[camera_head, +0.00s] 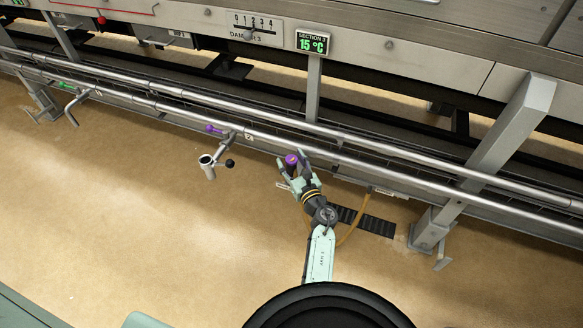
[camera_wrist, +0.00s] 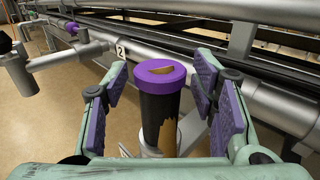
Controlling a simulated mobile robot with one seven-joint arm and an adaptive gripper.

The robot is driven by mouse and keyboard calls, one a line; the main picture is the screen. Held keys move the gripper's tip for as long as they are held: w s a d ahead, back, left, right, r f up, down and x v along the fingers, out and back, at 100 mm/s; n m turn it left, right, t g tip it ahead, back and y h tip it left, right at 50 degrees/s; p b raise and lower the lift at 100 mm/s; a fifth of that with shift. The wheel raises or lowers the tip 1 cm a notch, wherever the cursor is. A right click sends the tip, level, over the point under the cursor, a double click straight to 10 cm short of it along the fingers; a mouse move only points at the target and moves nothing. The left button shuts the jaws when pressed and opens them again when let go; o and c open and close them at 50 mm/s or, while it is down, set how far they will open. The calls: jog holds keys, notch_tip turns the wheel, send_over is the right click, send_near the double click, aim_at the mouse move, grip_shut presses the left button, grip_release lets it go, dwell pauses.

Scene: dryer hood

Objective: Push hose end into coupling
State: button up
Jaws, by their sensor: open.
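The hose end (camera_wrist: 160,105), a black cylinder with a purple collar, stands roughly upright in the wrist view. In the head view its purple top (camera_head: 291,159) shows between the fingers. My gripper (camera_head: 293,166) is open, with a finger pad on each side of the hose end. A gap shows on its left; on the right I cannot tell whether the pad touches. The coupling (camera_head: 207,160), a grey open-topped pipe piece marked 2, sits to the left, with a purple lever (camera_head: 214,129) and a black knob. In the wrist view the coupling (camera_wrist: 20,72) is at the left edge.
Long steel pipes (camera_head: 370,160) run behind the gripper and the coupling. A yellow-brown hose (camera_head: 352,232) hangs at the gripper's right, near a dark floor grate (camera_head: 375,224). A grey slanted post (camera_head: 490,155) stands at right. The floor left of the gripper is clear.

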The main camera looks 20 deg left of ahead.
jog(key=shift+c, duration=0.3)
grip_shut()
dwell(0.5)
